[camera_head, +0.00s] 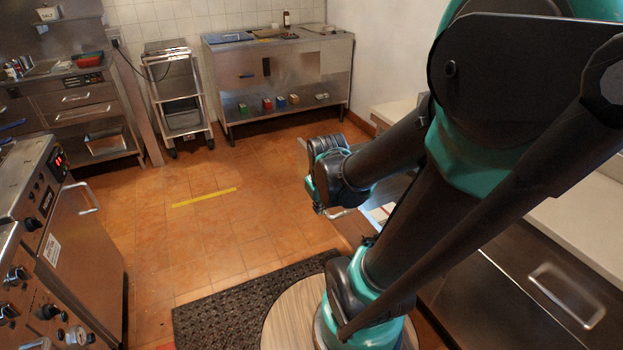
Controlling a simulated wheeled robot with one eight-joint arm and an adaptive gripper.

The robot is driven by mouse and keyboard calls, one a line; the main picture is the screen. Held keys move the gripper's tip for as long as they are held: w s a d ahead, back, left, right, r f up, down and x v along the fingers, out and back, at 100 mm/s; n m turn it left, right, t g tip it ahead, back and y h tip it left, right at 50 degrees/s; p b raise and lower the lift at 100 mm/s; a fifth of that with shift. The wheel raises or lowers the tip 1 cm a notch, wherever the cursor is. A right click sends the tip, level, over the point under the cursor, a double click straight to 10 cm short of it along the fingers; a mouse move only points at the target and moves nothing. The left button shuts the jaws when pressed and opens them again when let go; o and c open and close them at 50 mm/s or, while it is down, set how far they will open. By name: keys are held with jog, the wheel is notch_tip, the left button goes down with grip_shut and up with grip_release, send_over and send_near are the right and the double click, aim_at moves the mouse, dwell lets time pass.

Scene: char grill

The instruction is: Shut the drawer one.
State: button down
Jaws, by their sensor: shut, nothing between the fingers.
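An open drawer (381,213) sticks out to the left from the steel counter on the right, with pale items showing inside. My arm hides much of it. A pale curved bar, likely its handle (338,214), shows at its left end, just under my wrist. My gripper (316,193) is at the left end of my arm, near that bar in the picture; it is shut and empty. Its fingers are hard to make out against the wrist, and I cannot tell whether it touches the drawer. No label tells which drawer is drawer one.
A closed front with a handle (567,297) is nearer on the right counter. A dark mat (232,310) lies on the tiled floor around my base. A steel appliance (85,235) stands at left. A cart (172,90) and steel table (280,75) stand behind. The middle floor is clear.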

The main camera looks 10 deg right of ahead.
jog(key=w+a+r+n+g+h, duration=0.1)
jog(key=w+a+n+h, duration=0.1)
jog(key=w+n, duration=0.8)
jog(key=w+a+r+n+g+h, duration=0.1)
jog(key=w+a+n+g+h, duration=0.15)
jog(key=w+n, duration=0.7)
jog(key=w+d+f+m, duration=0.2)
jog(key=w+d+f, duration=0.2)
jog(key=d+f, duration=0.3)
jog(key=shift+d+f+t+y, duration=0.25)
jog(key=shift+f+t+y, duration=0.1)
jog(key=shift+f, duration=0.95)
jog(key=shift+m, duration=0.25)
jog(key=w+d, duration=0.1)
jog(key=d, duration=0.8)
jog(key=w+d, duration=0.2)
jog(key=d, duration=0.8)
jog(key=w+d, duration=0.2)
jog(key=d, duration=0.7)
jog(key=shift+w+d, duration=0.2)
jog(key=shift+w, duration=0.05)
